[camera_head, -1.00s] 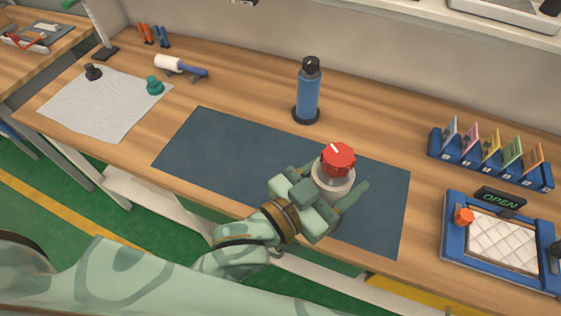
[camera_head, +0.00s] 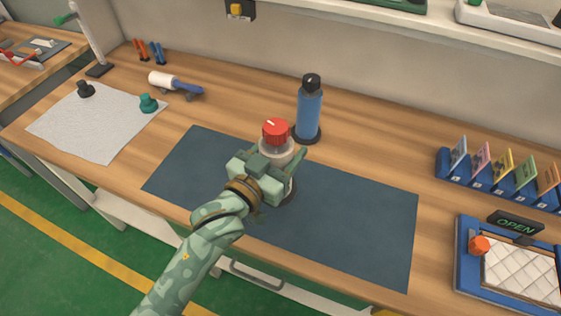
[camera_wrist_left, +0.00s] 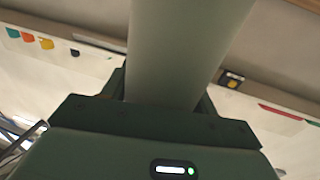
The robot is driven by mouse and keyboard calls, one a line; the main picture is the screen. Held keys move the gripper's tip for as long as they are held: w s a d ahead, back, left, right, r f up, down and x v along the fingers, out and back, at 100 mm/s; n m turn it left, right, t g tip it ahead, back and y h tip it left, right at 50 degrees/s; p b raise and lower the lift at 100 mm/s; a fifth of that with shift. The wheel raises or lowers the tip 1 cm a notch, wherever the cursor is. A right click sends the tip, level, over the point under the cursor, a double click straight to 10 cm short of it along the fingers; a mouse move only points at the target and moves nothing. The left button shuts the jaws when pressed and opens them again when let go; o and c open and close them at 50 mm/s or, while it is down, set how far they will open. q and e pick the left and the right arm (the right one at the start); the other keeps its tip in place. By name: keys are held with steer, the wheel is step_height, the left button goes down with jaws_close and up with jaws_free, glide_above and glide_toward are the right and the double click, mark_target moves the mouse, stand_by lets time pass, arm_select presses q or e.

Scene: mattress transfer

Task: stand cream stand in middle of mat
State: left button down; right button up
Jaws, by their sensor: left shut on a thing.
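The cream stand (camera_head: 284,151) has a pale cylindrical body, a red knob on top and a dark base partly showing below. It is upright over the middle of the dark blue mat (camera_head: 350,225). I cannot tell whether its base touches the mat. My left gripper (camera_head: 277,165) is shut around the stand's body and hides much of it. In the left wrist view the pale column of the stand (camera_wrist_left: 185,50) rises between the fingers. My right gripper is not in view.
A blue bottle (camera_head: 309,108) on a dark base stands just behind the mat. A grey cloth (camera_head: 90,130) with dark and green knobs lies left. A blue card rack (camera_head: 490,190) and blue-framed tray (camera_head: 462,270) are at right. The mat's right part is clear.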

arm_select(q)
steer(key=w+f+b, duration=0.2)
steer(key=w+f, duration=0.1)
steer(key=f, duration=0.3)
steer(key=shift+f+b, duration=0.35)
steer(key=shift+w+d, duration=0.1)
steer(key=shift+f, duration=0.15)
steer(key=shift+c, duration=2.2)
jaws_free()
steer(key=shift+f, duration=0.1)
